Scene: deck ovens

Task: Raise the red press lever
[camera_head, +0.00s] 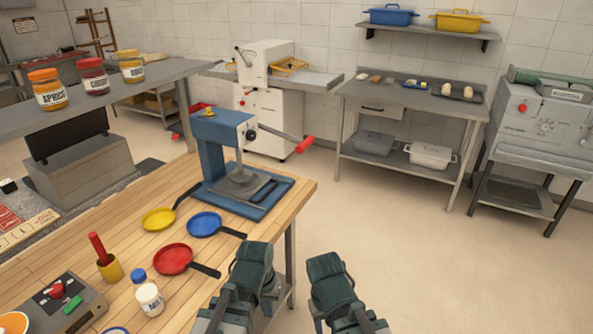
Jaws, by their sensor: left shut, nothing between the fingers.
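The blue press (208,150) stands on a blue base at the far right end of the wooden table. Its lever is a grey rod with a red grip (305,144). The lever sticks out to the right past the table edge and slopes slightly down. My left gripper (254,254) is shut and empty, in front of the press and below the lever in the picture, apart from both. My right gripper (324,264) is to its right over the floor; its fingers are not clear.
Yellow (158,219), blue (204,224) and red (173,259) pans lie on the wooden table (125,215) near the press. A white bottle (149,299) stands at the front. Open floor (400,250) lies right of the table.

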